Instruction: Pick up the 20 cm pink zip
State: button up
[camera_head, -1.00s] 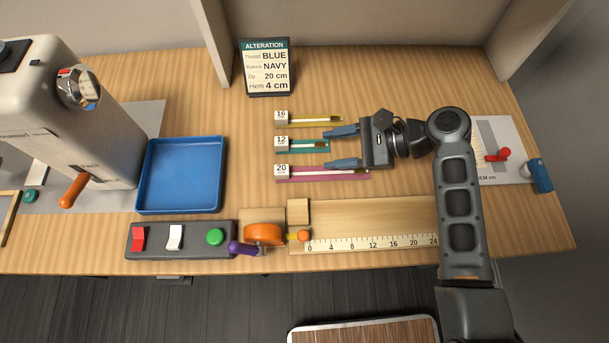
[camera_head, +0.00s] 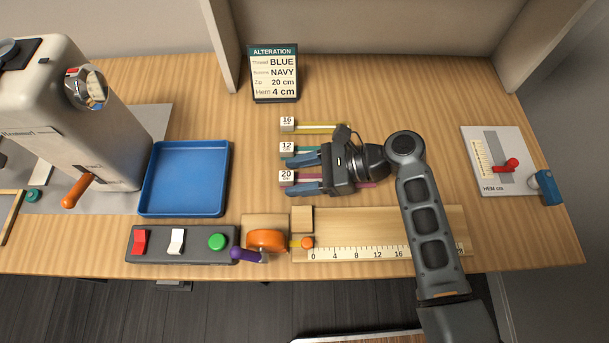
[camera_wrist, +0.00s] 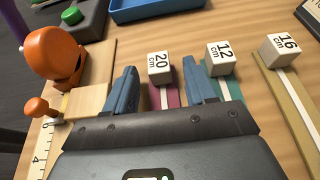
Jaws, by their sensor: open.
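The 20 cm pink zip (camera_head: 310,177) lies on the table, nearest of three zips, with a white "20 cm" tag block (camera_head: 286,177) at its left end. My gripper (camera_head: 290,175) is open, with its blue fingers pointing left. In the wrist view my gripper (camera_wrist: 160,88) has one finger on each side of the pink zip (camera_wrist: 167,97), just behind its tag (camera_wrist: 160,66). The right finger in that view is close to the teal zip. My gripper's body hides part of the pink zip. I cannot tell how high the fingers are above the table.
The teal 12 cm zip (camera_wrist: 231,88) and the olive 16 cm zip (camera_head: 320,128) lie beyond the pink one. A blue tray (camera_head: 185,178), an orange tape dispenser-like device (camera_head: 266,240) and a ruler board (camera_head: 345,225) are nearby. The order sign (camera_head: 274,75) stands at the back.

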jog(key=shift+a, duration=0.1)
jog(key=shift+c, duration=0.3)
jog(key=c, duration=0.9)
